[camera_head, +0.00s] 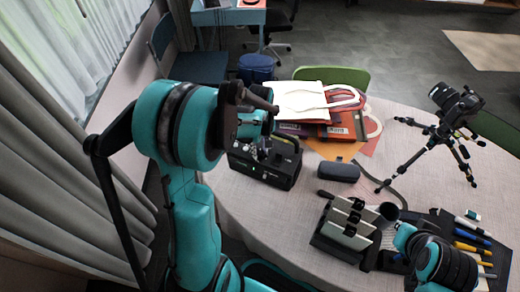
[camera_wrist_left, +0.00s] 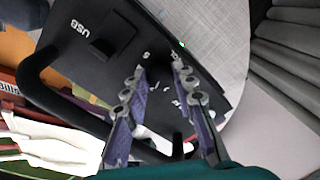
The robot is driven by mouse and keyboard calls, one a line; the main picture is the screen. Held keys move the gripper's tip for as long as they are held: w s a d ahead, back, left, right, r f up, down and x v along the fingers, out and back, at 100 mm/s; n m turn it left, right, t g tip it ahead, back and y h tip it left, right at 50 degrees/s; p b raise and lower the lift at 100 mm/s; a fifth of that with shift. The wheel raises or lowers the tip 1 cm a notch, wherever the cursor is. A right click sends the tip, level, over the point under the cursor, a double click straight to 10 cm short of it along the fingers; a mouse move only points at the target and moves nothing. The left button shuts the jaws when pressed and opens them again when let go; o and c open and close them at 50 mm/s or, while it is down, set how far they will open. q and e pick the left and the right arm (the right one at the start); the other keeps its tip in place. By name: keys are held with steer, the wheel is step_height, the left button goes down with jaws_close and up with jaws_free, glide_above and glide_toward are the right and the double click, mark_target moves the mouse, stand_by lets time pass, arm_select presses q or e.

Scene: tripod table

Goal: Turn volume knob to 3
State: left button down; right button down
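A black box-shaped device with a carry handle (camera_head: 283,172) stands on the table's left side. In the left wrist view the device's panel (camera_wrist_left: 75,62) fills the upper left and middle, with a white "USB" label, a socket and small white marks. My left gripper (camera_head: 260,148) is at the device's top. In the left wrist view its two fingers (camera_wrist_left: 160,72) are apart, on either side of a dark part of the panel with white marks. I cannot make out the knob's outline or setting.
Behind the device lie a white bag (camera_head: 295,100) and red-brown bags. A dark case (camera_head: 339,172) lies to its right. A silver and black object (camera_head: 345,228) stands near my right arm. A camera on a tripod (camera_head: 440,140) and several pens (camera_head: 472,237) are at the right.

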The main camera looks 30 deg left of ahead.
arm_select(q)
steer(key=shift+m, duration=0.3)
steer(key=m, duration=0.3)
steer(key=shift+m, duration=2)
steer(key=c, duration=1.2)
jaws_free()
